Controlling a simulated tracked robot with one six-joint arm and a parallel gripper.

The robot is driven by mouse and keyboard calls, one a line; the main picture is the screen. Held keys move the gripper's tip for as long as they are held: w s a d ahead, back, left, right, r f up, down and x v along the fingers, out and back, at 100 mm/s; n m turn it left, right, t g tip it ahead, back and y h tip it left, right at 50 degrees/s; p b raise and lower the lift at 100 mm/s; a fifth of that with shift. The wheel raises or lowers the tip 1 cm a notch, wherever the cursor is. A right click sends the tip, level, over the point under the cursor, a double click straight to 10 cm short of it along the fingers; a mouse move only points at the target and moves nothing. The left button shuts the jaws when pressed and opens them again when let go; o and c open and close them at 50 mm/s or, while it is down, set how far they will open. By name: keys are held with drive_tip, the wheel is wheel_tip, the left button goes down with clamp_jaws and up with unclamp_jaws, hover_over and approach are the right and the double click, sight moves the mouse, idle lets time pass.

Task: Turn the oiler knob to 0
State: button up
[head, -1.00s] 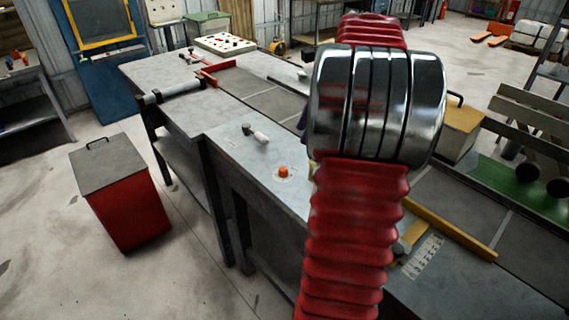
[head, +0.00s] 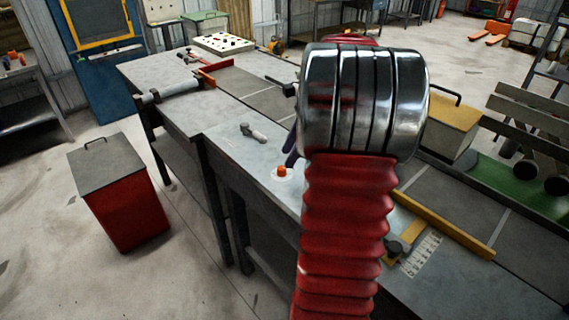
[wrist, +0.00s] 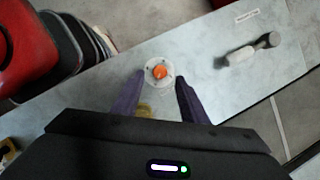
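The orange knob (head: 282,172) sits on a pale round dial on the grey bench top. In the wrist view the same knob (wrist: 159,71) lies between and just beyond my fingertips. Dark marks show on the dial around it, but they are too small to read. My gripper (wrist: 161,78) is open, with its two purple fingers apart on either side of the knob in the picture. I see no contact. In the head view one purple finger (head: 291,152) shows near the knob; my arm hides the rest of the gripper.
A grey handle with a dark end (head: 253,132) lies on the bench near the knob; it also shows in the wrist view (wrist: 247,50). A yellow bar (head: 445,223) and a printed scale (head: 421,255) are to the right. A red bin (head: 127,205) stands on the floor at left.

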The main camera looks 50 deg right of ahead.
sight(282, 168)
drive_tip(key=shift+x, duration=2.5)
drive_tip(key=shift+c, duration=0.4)
drive_tip(key=c, duration=0.9)
drive_tip(key=shift+d, duration=0.2)
clamp_jaws()
drive_tip(key=shift+a, duration=0.1)
